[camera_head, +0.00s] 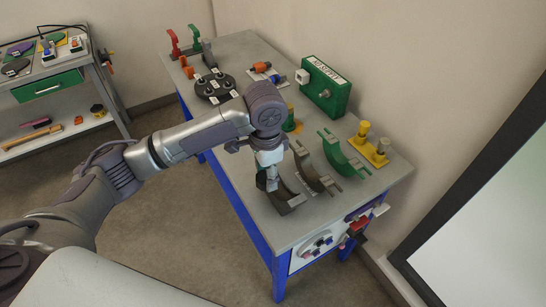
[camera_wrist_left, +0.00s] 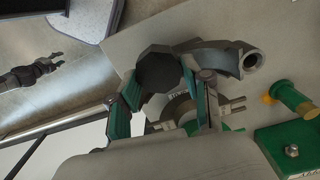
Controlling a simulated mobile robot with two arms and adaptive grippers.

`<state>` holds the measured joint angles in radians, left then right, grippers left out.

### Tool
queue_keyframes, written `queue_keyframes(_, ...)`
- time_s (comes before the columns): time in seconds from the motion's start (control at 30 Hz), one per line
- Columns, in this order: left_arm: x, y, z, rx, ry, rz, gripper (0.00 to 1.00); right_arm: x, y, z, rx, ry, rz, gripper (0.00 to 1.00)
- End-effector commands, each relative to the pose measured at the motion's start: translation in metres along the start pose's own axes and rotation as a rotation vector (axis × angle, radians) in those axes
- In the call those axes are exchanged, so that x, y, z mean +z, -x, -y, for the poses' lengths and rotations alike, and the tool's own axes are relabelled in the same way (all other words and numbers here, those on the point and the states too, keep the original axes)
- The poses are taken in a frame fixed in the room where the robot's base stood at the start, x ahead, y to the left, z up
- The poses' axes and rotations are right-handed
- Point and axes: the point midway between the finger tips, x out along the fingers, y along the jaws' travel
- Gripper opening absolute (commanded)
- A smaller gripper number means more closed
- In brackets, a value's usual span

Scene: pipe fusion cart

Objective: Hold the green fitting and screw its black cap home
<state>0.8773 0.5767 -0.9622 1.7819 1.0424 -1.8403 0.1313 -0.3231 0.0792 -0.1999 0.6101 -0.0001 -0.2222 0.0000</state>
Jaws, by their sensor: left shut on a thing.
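My left gripper (camera_head: 268,180) hangs low over the front part of the grey workbench, above the dark curved shell. In the left wrist view the left gripper (camera_wrist_left: 158,105) is shut around a dark eight-sided piece (camera_wrist_left: 158,70), which looks like the black cap. Green strips show on both sides of this piece. The head view does not show the held piece clearly. My right gripper (camera_wrist_left: 50,64) is small and far off at the left of the wrist view, away from the bench.
A dark curved shell (camera_head: 288,203), a grey-brown one (camera_head: 312,173) and a green one (camera_head: 345,160) lie on the workbench (camera_head: 325,207). Yellow posts (camera_head: 372,147), a green box (camera_head: 326,88) and a black round block (camera_head: 214,87) also stand there. A shelf cart (camera_head: 50,87) is at left.

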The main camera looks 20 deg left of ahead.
Motion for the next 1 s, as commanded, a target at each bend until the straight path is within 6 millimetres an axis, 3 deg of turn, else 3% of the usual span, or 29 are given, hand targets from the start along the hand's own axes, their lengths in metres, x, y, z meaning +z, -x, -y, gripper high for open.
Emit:
queue_keyframes(0.03,0.007,-0.017,-0.004,0.003,0.039,0.003,0.25,-0.005,-0.009,-0.001,0.001,0.000,-0.007,0.40)
queue_keyframes(0.3,0.048,-0.084,-0.029,0.004,0.313,0.005,0.25,-0.036,-0.035,-0.006,0.007,0.000,-0.056,0.40)
queue_keyframes(0.5,0.090,-0.139,-0.058,0.001,0.584,0.005,0.25,-0.029,-0.061,-0.005,0.006,0.000,-0.047,0.40)
queue_keyframes(0.6,0.109,-0.157,-0.070,-0.001,0.709,0.001,0.25,-0.022,-0.070,-0.004,0.005,0.000,-0.038,0.40)
queue_keyframes(0.77,0.122,-0.167,-0.080,-0.003,0.811,-0.006,0.25,-0.015,-0.075,-0.002,0.004,0.000,-0.028,0.40)
queue_keyframes(1.0,0.123,-0.166,-0.081,-0.004,0.827,-0.008,0.25,-0.015,-0.074,-0.003,0.004,0.000,-0.028,0.40)
